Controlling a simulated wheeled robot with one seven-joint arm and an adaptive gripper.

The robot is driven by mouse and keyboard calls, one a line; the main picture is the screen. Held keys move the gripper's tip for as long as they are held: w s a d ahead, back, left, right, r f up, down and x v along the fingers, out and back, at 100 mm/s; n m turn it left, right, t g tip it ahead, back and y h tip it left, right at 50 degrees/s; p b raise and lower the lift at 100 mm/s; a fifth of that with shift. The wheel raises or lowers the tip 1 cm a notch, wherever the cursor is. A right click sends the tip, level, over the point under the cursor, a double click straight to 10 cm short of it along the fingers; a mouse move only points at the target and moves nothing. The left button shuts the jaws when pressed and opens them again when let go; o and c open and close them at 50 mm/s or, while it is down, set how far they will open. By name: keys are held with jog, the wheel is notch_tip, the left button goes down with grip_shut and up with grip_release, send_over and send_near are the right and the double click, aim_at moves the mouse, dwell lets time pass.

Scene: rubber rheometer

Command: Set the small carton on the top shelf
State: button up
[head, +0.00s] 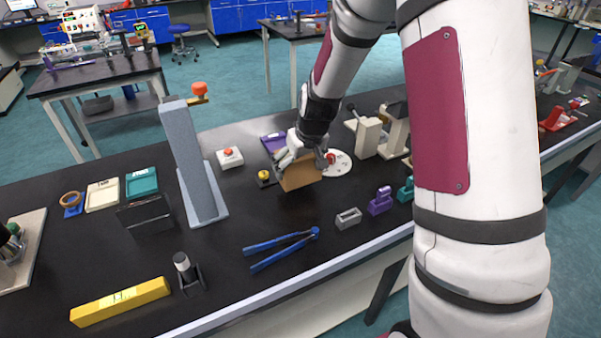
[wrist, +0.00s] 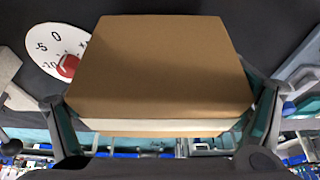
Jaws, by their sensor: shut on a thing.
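The small carton (head: 301,172) is a brown cardboard box. My gripper (head: 306,158) is shut on it and holds it over the black bench, near the bench's middle in the head view. In the wrist view the carton (wrist: 160,70) fills the middle, with a pale band along its lower edge. My gripper's fingers (wrist: 160,125) press on its left and right sides. I cannot tell whether the carton touches the bench. I cannot make out the top shelf for certain in either view.
A white dial plate with a red knob (head: 332,159) lies just right of the carton. A tall grey-blue stand (head: 190,160) rises to the left. Blue tongs (head: 280,247), a grey block (head: 348,218) and a purple piece (head: 381,201) lie in front.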

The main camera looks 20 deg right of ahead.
aim_at(300, 174)
jog(key=shift+w+d+f, duration=0.15)
jog(key=shift+d+f, duration=0.1)
jog(key=shift+f, duration=1.5)
jog(key=shift+f, duration=0.15)
jog(key=o, duration=1.4)
